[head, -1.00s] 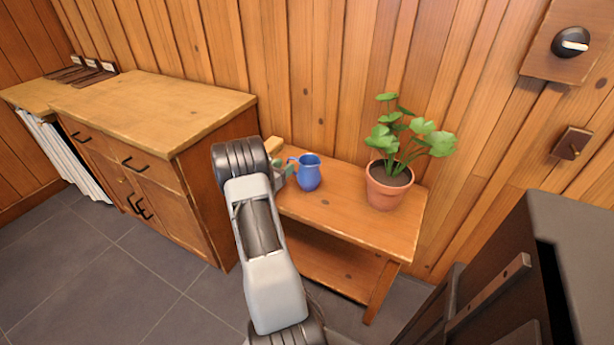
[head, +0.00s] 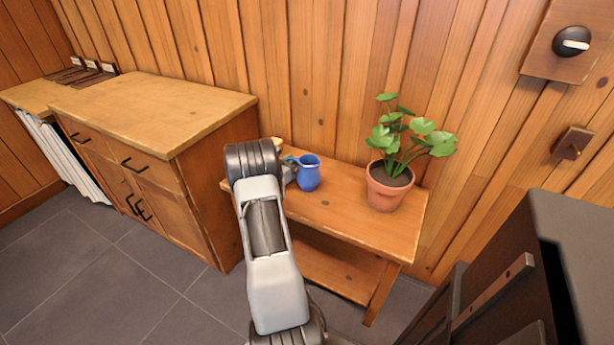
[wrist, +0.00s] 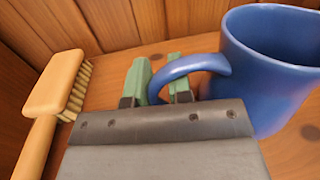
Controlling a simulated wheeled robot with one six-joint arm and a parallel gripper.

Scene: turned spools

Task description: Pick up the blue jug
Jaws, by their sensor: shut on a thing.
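The blue jug (head: 308,174) stands upright on the low wooden bench (head: 345,213), left of the potted plant. In the wrist view the jug (wrist: 270,75) fills the right side, with its handle reaching left to my gripper. My gripper (wrist: 165,88) has green fingertips, one on each side of the handle, and is shut on it. In the head view my arm hides most of the gripper (head: 289,165), which is at the jug's left side.
A wooden brush (wrist: 58,85) with pale bristles lies just left of my gripper. A potted plant (head: 387,187) stands to the jug's right. A wooden cabinet (head: 160,105) is at the left, and the plank wall is close behind.

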